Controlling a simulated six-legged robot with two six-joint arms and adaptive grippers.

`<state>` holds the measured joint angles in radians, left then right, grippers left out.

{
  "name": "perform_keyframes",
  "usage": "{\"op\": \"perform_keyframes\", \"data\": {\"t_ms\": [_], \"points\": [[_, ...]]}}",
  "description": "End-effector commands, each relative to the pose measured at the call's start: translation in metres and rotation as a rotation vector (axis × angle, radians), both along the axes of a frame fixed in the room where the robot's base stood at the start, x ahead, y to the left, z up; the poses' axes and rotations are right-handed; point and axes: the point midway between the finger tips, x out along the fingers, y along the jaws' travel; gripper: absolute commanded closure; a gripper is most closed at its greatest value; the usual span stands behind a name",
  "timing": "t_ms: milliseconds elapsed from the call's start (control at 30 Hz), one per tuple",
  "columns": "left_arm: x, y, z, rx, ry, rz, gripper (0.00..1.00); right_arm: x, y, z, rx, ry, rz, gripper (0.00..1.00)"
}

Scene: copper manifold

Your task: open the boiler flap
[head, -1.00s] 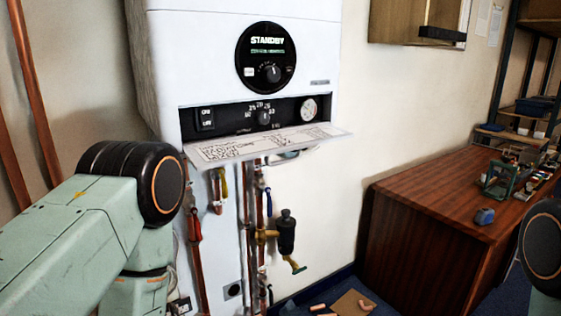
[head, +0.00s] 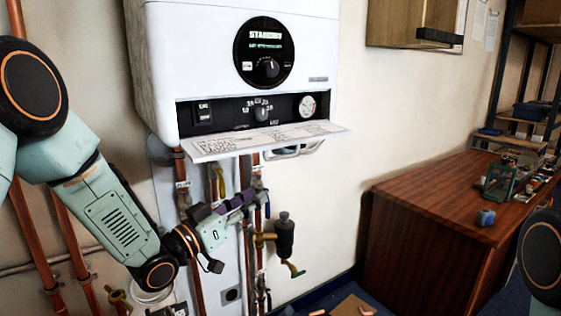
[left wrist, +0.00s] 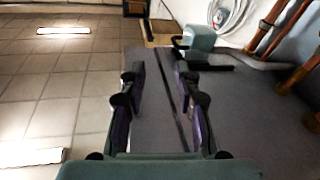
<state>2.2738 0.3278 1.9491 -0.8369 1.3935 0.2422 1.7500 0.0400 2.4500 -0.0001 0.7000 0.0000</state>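The white boiler (head: 240,50) hangs on the wall in the head view. Its flap (head: 262,139) is folded down and sticks out like a shelf, with printed labels on its upper face. The control strip behind it is exposed, with a switch, a knob (head: 261,114) and a gauge. My left gripper (head: 240,201) is below the flap in front of the pipes, apart from the flap. In the left wrist view its purple-sided fingers (left wrist: 160,95) stand apart with nothing between them. My right gripper is out of view.
Copper pipes and valves, including a black and brass fitting (head: 284,237), hang under the boiler close to my left gripper. A wooden desk (head: 430,215) with small items stands at the right. The wall between boiler and desk is mostly clear.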

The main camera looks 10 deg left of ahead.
Motion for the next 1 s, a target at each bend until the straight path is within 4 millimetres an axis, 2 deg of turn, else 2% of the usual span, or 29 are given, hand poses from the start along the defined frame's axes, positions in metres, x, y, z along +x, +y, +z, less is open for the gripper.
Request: {"op": "perform_keyframes", "data": {"t_ms": [33, 100, 200, 367, 733, 1000], "points": [[-0.001, -0.002, 0.02, -0.026, -0.069, -0.043, 0.68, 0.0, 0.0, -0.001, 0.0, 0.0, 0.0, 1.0], [-0.006, -0.006, 0.04, -0.058, -0.134, -0.099, 0.68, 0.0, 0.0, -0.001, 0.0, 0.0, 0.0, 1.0], [-0.012, -0.01, 0.054, -0.089, -0.18, -0.149, 0.68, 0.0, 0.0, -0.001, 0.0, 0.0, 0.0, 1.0], [-0.01, -0.017, 0.06, -0.101, -0.193, -0.17, 0.68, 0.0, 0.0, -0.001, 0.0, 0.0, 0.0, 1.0], [0.027, -0.05, 0.079, -0.1, -0.19, -0.168, 0.68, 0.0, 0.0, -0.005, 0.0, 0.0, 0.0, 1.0], [0.039, -0.06, 0.086, -0.103, -0.187, -0.165, 0.68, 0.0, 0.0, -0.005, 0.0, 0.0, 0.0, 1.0]]}}
